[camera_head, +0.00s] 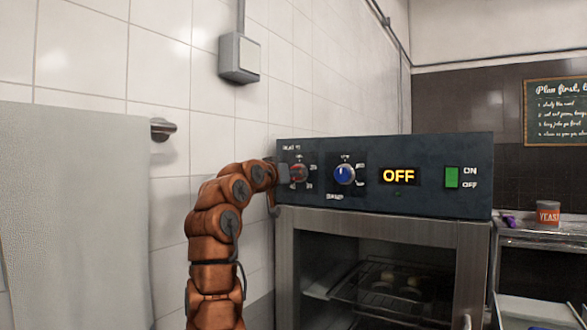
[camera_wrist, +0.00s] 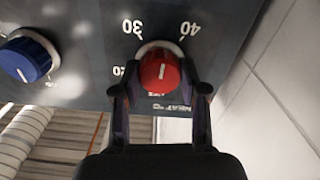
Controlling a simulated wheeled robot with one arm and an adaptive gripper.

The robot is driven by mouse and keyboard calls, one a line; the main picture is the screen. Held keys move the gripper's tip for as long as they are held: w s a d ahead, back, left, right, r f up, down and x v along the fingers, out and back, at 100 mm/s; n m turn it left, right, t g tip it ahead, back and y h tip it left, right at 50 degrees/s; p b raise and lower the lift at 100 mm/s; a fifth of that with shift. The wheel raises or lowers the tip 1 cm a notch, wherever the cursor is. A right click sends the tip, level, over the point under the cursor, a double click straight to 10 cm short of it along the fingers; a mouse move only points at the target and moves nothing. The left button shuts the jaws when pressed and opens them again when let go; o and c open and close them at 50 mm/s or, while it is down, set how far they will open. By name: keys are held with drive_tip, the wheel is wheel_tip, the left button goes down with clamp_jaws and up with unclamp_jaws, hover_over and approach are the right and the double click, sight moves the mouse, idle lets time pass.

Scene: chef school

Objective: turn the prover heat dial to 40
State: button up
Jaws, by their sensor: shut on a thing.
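The red heat dial (camera_head: 299,173) is at the left of the prover's dark control panel (camera_head: 420,147). In the wrist view the red dial (camera_wrist: 158,76) has a short white mark, nearly upright in the picture. Numbers 20, 30 and 40 show around it; 30 is at its upper left and 40 at its upper right. The mark lines up roughly with the gap between 30 and 40, but I cannot tell which end is the pointer. My gripper (camera_wrist: 160,92) is shut on the dial, one finger on each side. In the head view my gripper (camera_head: 283,173) partly covers the dial.
A blue dial (camera_head: 345,174) sits right of the red one, close to my gripper. The display (camera_head: 399,175) reads OFF; a green switch (camera_head: 452,177) is further right. The glass-fronted prover cabinet (camera_head: 385,222) is below. A tiled wall (camera_head: 165,90) is close on the left.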

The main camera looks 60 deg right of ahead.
drive_tip(key=m+p, duration=0.3)
drive_tip(key=m, duration=0.2)
drive_tip(key=shift+m, duration=0.3)
idle(0.4)
drive_tip(key=o, duration=1.1)
drive_tip(key=shift+o, duration=0.2)
drive_tip(key=shift+a, duration=0.15)
